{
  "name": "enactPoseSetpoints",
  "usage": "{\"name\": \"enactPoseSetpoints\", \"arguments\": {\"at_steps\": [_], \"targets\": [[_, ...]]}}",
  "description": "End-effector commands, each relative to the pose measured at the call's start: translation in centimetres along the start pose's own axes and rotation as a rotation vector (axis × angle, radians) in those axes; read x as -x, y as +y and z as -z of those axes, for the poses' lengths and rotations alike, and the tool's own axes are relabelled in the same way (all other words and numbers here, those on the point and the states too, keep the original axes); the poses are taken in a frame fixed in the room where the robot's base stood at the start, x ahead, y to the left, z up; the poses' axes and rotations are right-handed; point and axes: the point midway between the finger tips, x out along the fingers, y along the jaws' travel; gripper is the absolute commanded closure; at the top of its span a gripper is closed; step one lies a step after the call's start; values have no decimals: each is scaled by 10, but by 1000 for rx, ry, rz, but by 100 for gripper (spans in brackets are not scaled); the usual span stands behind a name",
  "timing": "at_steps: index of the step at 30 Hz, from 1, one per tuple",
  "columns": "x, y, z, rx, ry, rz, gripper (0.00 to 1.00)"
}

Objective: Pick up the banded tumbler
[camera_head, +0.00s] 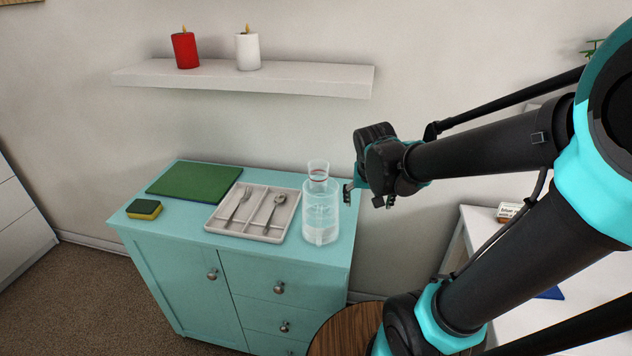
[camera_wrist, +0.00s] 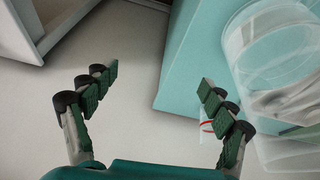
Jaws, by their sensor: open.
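The banded tumbler (camera_head: 318,168), a small clear glass with a thin dark band, shows just behind a larger clear glass vessel (camera_head: 321,224) at the right end of the teal cabinet top. The vessel hides its lower part. In the wrist view a small pale piece with a red band (camera_wrist: 206,127), seemingly the tumbler, is mostly hidden behind the right finger. My gripper (camera_head: 368,198) is open, just right of the glassware; it also shows in the wrist view (camera_wrist: 157,82), with nothing between its fingers.
The large clear vessel fills the right of the wrist view (camera_wrist: 275,60). A cutlery tray (camera_head: 213,222), green board (camera_head: 195,181) and sponge (camera_head: 144,209) lie left on the cabinet (camera_head: 330,262). A shelf (camera_head: 310,80) with two candles hangs above. A white table stands right.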

Motion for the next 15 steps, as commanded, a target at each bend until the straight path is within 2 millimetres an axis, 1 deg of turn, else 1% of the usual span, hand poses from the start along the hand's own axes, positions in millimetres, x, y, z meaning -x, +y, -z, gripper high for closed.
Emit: {"name": "enactPoseSetpoints", "arguments": {"at_steps": [1, 2, 3, 5, 6, 9, 12, 15], "targets": [[10, -22, 21, -9, 11, -11, 16], [17, -34, 32, -24, 19, -21, 16], [25, -49, 45, -44, 32, -32, 16], [39, -74, 65, -74, 54, -48, 16], [49, -92, 77, -95, 71, -56, 16], [73, -135, 100, -146, 116, -69, 16], [91, -166, 113, -188, 151, -74, 16], [102, -184, 120, -214, 174, -75, 16]]}}
